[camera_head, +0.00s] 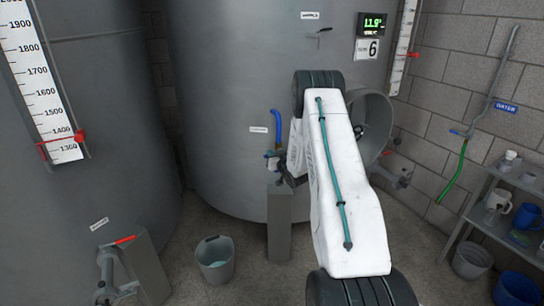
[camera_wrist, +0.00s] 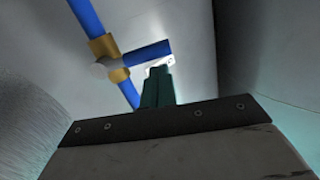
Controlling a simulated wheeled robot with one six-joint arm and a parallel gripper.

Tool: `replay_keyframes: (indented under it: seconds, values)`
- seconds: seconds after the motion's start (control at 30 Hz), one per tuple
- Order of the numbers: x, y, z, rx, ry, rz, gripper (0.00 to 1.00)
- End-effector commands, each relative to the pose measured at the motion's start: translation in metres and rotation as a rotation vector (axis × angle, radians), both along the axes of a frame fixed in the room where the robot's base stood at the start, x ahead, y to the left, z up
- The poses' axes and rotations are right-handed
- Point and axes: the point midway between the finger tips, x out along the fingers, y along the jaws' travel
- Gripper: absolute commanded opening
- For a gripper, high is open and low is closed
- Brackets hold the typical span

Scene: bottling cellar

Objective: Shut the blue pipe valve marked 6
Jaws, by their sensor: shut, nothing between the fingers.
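The blue pipe (camera_head: 278,128) comes out of the big grey tank and runs down beside a small white label. Its valve (camera_head: 272,160) is small and partly hidden by my arm in the head view. In the wrist view the blue pipe (camera_wrist: 87,16) runs diagonally through brass fittings (camera_wrist: 103,47). A blue bar, seemingly the lever (camera_wrist: 148,53), sticks out to the right, at an angle to the pipe. My gripper (camera_wrist: 158,73) is shut and empty, its teal fingertips close by the bar's end. I cannot tell whether they touch it. A 6 sign (camera_head: 372,48) is on the tank.
A grey post (camera_head: 279,225) stands under the valve. A bucket (camera_head: 215,259) is on the floor at left. Another tank has a red-handled valve (camera_head: 124,240) at lower left.

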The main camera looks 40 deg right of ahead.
Motion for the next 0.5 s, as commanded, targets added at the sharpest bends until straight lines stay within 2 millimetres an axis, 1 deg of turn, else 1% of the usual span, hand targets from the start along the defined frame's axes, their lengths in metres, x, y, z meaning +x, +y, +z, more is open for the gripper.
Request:
replay_keyframes:
  seconds: [0.17,0.4,0.5]
  values:
    - [-0.002,0.005,0.035,-0.004,-0.003,0.004,0.0]
    - [-0.056,0.019,0.037,0.0,-0.001,0.001,0.0]
    - [-0.075,0.023,0.038,0.0,-0.002,0.0,0.0]
